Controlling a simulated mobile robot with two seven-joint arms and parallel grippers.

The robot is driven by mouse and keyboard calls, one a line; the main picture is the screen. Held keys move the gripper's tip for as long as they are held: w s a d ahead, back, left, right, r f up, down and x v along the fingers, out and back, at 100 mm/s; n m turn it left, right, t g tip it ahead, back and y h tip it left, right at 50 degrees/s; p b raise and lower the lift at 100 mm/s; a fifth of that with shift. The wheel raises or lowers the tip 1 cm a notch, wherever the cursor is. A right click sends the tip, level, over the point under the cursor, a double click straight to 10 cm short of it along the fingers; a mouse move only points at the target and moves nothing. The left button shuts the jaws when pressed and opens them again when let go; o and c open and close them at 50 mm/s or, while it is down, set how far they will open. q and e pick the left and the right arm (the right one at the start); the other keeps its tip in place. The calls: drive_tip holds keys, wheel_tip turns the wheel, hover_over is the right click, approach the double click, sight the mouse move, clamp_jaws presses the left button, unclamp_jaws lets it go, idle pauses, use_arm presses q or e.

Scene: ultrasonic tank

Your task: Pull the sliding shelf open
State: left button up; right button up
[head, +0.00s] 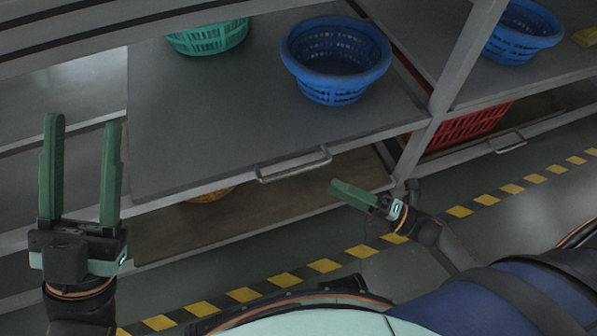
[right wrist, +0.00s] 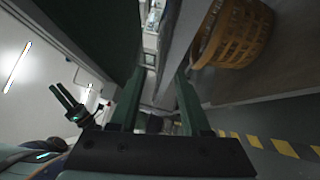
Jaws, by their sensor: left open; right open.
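The sliding shelf (head: 230,120) is a grey board in the rack, with a metal bar handle (head: 293,166) on its front edge. I cannot tell from this view how far out it stands. My right gripper (head: 338,190) is just right of and below the handle in the head view, its green fingers pointing left toward it, apart from it and empty. In the right wrist view the open fingers (right wrist: 157,95) stand either side of a gap; the handle is not clear there. My left gripper (head: 81,125) is open and empty, fingers up, left of the shelf.
A blue basket (head: 335,60) and a green basket (head: 207,38) stand on the shelf. A brown lower board (head: 250,218) is beneath, with an orange basket (right wrist: 230,35). A rack post (head: 440,90) stands right. Yellow-black floor tape (head: 325,265) runs in front.

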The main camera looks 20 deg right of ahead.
sight(299, 169)
drive_tip(key=b+x, duration=0.1)
drive_tip(key=x, duration=0.9)
drive_tip(key=shift+w+a, duration=0.15)
drive_tip(key=shift+w, duration=0.05)
clamp_jaws()
idle(1.0)
